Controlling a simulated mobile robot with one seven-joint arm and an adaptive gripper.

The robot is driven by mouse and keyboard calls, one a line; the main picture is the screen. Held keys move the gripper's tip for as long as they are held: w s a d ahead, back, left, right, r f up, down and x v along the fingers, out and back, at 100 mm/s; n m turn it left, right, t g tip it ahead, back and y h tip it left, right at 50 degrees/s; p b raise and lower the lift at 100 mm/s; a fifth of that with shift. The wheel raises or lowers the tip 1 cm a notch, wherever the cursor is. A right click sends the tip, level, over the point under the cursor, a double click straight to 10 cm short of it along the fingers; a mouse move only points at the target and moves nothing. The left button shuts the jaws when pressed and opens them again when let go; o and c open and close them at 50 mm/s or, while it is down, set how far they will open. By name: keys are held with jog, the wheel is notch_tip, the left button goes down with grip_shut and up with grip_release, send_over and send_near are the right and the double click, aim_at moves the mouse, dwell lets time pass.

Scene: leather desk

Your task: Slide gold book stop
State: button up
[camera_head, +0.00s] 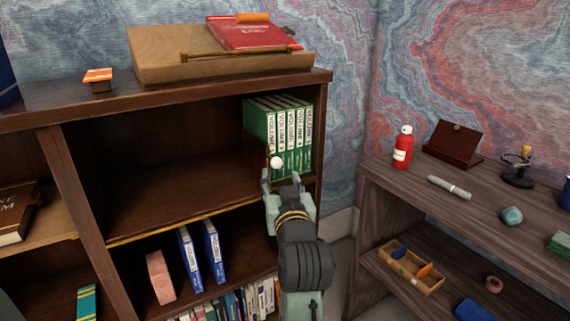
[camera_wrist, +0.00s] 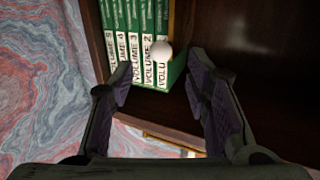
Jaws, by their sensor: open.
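My gripper (camera_head: 281,181) is open and empty in front of the upper right shelf compartment. In the wrist view its two fingers (camera_wrist: 160,80) are spread, with a white round knob (camera_wrist: 162,51) beyond and between their tips. The knob also shows in the head view (camera_head: 277,162), just beyond the fingertips and apart from them. It appears to belong to the book stop, whose body is mostly hidden and does not show clearly as gold. A row of green volumes (camera_head: 284,121) stands upright against the compartment's right wall, behind the knob. The row also shows in the wrist view (camera_wrist: 133,42).
The compartment floor (camera_head: 170,198) left of the books is bare, with a thin gold strip (camera_head: 158,228) along its front edge. Blue books (camera_head: 189,262) stand below. A wooden slope with a red book (camera_head: 250,34) rests on top.

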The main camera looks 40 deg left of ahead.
aim_at(277, 166)
jog(key=x, duration=0.8)
jog(key=shift+w+a+p, duration=0.2)
jog(key=shift+a+p, duration=0.05)
jog(key=shift+p, duration=0.1)
jog(key=shift+c, duration=0.5)
grip_shut()
jog(key=shift+f, duration=0.1)
